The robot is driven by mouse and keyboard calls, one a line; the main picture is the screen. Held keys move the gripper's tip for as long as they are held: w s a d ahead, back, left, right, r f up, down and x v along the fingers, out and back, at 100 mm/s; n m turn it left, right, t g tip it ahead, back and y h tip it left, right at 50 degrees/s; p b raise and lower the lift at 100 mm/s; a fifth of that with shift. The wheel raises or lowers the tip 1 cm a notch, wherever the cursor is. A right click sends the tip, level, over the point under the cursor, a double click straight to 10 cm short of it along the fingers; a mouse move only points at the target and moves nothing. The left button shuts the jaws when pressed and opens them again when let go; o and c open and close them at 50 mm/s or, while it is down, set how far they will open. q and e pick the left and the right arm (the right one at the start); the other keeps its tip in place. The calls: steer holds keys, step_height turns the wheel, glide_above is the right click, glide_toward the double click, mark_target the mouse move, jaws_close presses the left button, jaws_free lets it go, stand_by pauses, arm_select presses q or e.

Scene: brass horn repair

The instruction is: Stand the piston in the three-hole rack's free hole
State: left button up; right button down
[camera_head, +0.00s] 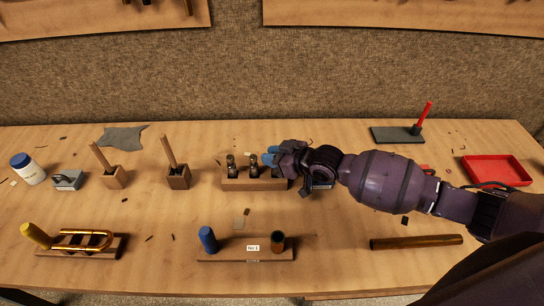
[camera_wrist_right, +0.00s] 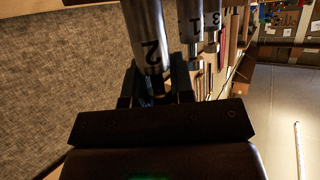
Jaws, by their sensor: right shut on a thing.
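The three-hole rack (camera_head: 240,185) is a wooden block at the middle of the table. Two metal pistons stand upright in it, one at the left end (camera_head: 230,163) and one in the middle (camera_head: 253,166). My right gripper (camera_head: 268,156) is over the rack's right end and hides most of what is there. In the right wrist view, it is shut on a metal piston marked 2 (camera_wrist_right: 146,38). Pistons marked 1 (camera_wrist_right: 190,25) and 3 (camera_wrist_right: 212,22) show beside it. Whether the held piston's lower end is inside the hole, I cannot tell. My left gripper is out of view.
Two wooden blocks with upright sticks (camera_head: 178,180) (camera_head: 114,177) stand left of the rack. In front is a board (camera_head: 225,255) with a blue cylinder and a brown cup. A brass tube (camera_head: 416,242) lies front right. A red tray (camera_head: 500,170) is far right.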

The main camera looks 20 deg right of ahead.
steer(key=shift+f, duration=0.1)
steer(key=shift+f, duration=0.2)
steer(key=c, duration=1.3)
jaws_free()
steer(key=shift+o, duration=0.2)
steer(key=shift+r, duration=0.15)
steer(key=shift+s+d+r, duration=0.1)
steer(key=shift+r, duration=0.05)
steer(key=v, duration=1.1)
steer(key=shift+s+d+p, duration=0.2)
steer(key=shift+s+p, duration=0.05)
steer(key=shift+p, duration=0.2)
steer(key=shift+r, duration=0.1)
